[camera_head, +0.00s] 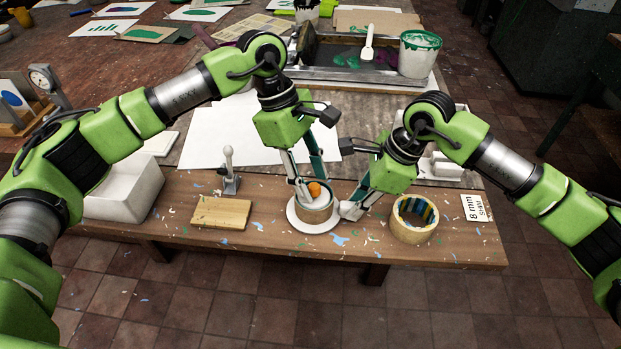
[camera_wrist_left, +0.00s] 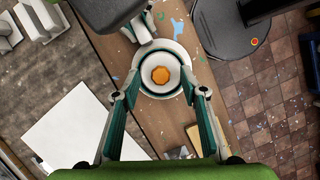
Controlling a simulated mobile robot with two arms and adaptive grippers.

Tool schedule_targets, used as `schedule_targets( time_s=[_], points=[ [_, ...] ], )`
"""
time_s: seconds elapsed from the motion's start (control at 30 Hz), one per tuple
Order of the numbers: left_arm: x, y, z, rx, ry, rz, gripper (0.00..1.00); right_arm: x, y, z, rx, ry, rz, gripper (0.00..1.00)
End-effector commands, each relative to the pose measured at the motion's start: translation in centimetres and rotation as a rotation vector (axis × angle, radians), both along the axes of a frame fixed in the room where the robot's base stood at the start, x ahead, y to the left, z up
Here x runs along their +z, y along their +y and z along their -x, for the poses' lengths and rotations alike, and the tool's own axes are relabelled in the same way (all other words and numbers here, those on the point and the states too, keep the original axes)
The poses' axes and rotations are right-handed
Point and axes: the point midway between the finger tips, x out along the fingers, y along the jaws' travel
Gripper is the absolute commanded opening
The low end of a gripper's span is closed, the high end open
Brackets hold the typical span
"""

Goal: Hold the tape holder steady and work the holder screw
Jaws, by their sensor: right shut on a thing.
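The tape holder (camera_head: 299,222) stands on the front bench, a round white base with a tan ring around its middle. The orange screw knob (camera_head: 315,189) sits at its centre; it also shows in the left wrist view (camera_wrist_left: 160,75). My left gripper (camera_head: 309,182) points down over the holder from above. In the left wrist view its two fingers (camera_wrist_left: 158,94) are spread apart on either side of the knob's line, not closed on it. My right gripper (camera_head: 350,210) is low at the holder's right side, shut on its edge; the exact grip is partly hidden.
A loose tape roll (camera_head: 430,234) lies right of my right gripper, beside an "8 mm shim" card (camera_head: 476,208). A wooden block (camera_head: 221,212), a small clamp (camera_head: 230,170) and a white box (camera_head: 118,200) are to the left. Paint scraps litter the bench.

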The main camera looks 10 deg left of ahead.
Motion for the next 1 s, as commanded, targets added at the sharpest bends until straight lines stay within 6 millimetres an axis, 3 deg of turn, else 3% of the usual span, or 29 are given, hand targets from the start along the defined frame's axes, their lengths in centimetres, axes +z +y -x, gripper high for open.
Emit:
schedule_targets(
  time_s=[0.5, 0.7, 0.97, 1.0],
  points=[
    [9.1, 3.0, -1.3, 0.004, -0.004, 0.001, 0.4, -0.2, 0.0, 0.0, -0.001, 0.003, 0.002, 0.0],
    [10.8, 3.6, -1.4, 0.001, -0.003, 0.0, 0.4, -0.2, -0.1, 0.0, -0.001, 0.003, 0.002, 0.0],
    [11.0, 3.6, -1.4, 0.001, -0.002, 0.0, 0.4, -0.2, -0.1, 0.0, -0.001, 0.003, 0.002, 0.0],
    [11.0, 3.6, -1.4, 0.001, -0.002, 0.0, 0.4, -0.2, -0.1, 0.0, -0.001, 0.003, 0.002, 0.18]
  ],
)
